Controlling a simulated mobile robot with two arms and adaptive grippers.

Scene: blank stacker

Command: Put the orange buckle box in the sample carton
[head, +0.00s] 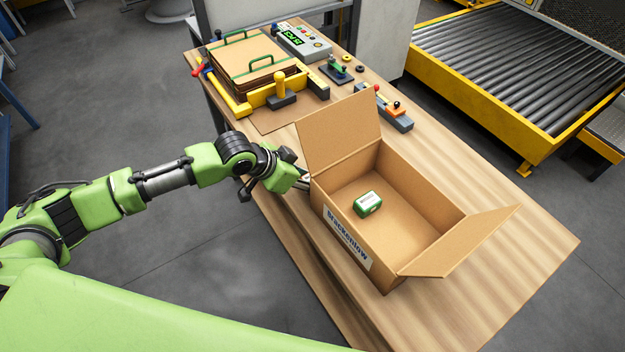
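An open cardboard carton (437,262) labelled "Brackenlow" stands on the wooden table, its end flaps spread outward. A small green box with a white label (368,204) lies on its floor. I see no box that is clearly the orange buckle box. My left gripper (301,180) is at the carton's left corner, below the raised flap. Its fingertips are small and partly hidden there, so I cannot tell whether they are open, touch the carton or hold anything. My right gripper is out of view.
The wooden table (530,240) is clear right of the carton. Behind stand a yellow-framed stack of brown sheets (250,65), a control box with a green display (302,42), and small clamps (337,70). A roller conveyor (500,70) is at the back right.

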